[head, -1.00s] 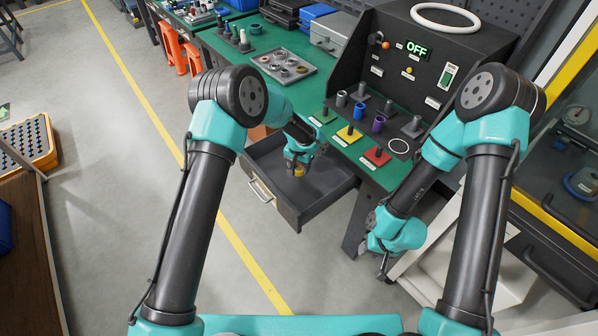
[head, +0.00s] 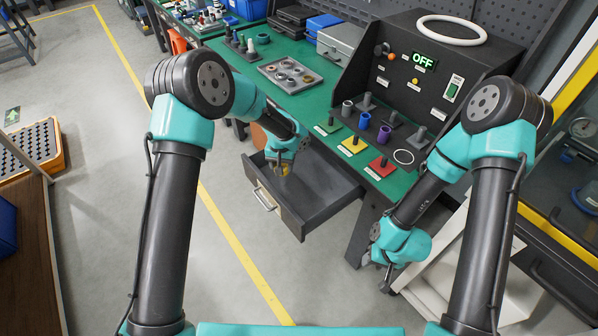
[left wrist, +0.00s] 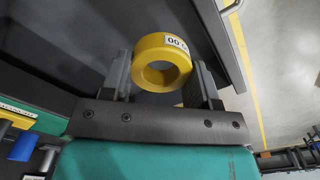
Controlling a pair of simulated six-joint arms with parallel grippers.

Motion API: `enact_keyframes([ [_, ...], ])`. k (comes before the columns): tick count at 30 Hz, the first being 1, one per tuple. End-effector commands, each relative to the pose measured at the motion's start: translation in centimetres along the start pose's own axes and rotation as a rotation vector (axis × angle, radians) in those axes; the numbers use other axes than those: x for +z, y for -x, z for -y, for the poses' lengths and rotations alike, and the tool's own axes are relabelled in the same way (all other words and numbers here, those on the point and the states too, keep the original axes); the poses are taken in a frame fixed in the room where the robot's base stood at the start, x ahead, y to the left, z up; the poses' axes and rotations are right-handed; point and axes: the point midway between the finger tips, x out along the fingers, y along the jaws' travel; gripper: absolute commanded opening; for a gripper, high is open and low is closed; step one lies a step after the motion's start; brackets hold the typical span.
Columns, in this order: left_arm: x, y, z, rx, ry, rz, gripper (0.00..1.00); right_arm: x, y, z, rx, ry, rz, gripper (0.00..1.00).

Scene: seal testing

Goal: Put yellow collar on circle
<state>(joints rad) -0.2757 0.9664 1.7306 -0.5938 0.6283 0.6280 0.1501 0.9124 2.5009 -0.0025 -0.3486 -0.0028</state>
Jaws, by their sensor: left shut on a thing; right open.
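The yellow collar (left wrist: 161,48) is a thick ring with a white printed label. My left gripper (left wrist: 160,80) is shut on it, one finger on each side, in the left wrist view. In the head view my left gripper (head: 284,160) holds the collar (head: 285,169) over the open grey drawer (head: 316,200). The collar is small and partly hidden there. My right gripper (head: 386,277) is open and empty, low beside the bench's front.
A black panel box (head: 440,65) reading OFF rises behind. A tray of rings (head: 290,74) lies farther left.

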Motion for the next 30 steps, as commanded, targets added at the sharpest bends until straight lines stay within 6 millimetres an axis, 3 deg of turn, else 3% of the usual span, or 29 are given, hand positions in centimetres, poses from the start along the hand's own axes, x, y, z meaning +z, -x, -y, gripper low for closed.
enact_keyframes([
  [1, 0.6, 1.4, 1.8, 0.001, 0.062, -0.003, 0.21, 0.0, 0.0, 0.0, 0.0, 0.0, 0.0, 0.43],
  [6, 3.0, 4.9, 6.3, 0.0, 0.26, -0.002, 0.21, 0.0, 0.0, 0.0, 0.0, 0.0, 0.0, 0.43],
  [12, 4.9, 7.0, 9.1, -0.001, 0.396, 0.0, 0.21, 0.0, 0.0, 0.0, 0.0, 0.0, 0.0, 0.43],
  [30, 5.2, 7.2, 9.5, -0.001, 0.418, 0.0, 0.21, 0.0, 0.0, 0.0, 0.0, 0.0, 0.0, 0.43],
])
